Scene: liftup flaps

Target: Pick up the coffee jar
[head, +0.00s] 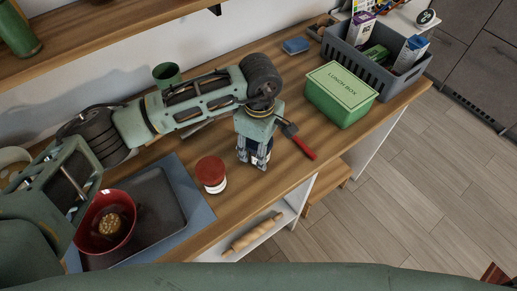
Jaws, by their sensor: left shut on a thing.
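My left gripper (257,158) points down over the wooden counter, right of the red-lidded jar, and is shut on a small dark and white thing. This looks like the coffee jar, mostly hidden by the fingers; I cannot tell whether it touches the counter. A jar with a red lid and pale body (211,174) stands upright, apart from the gripper on its left. My right gripper is not in view.
A red-handled tool (299,145) lies close right of the gripper. A green lunch box (341,94) and grey crate (377,59) stand further right. A shelf (95,32) runs above.

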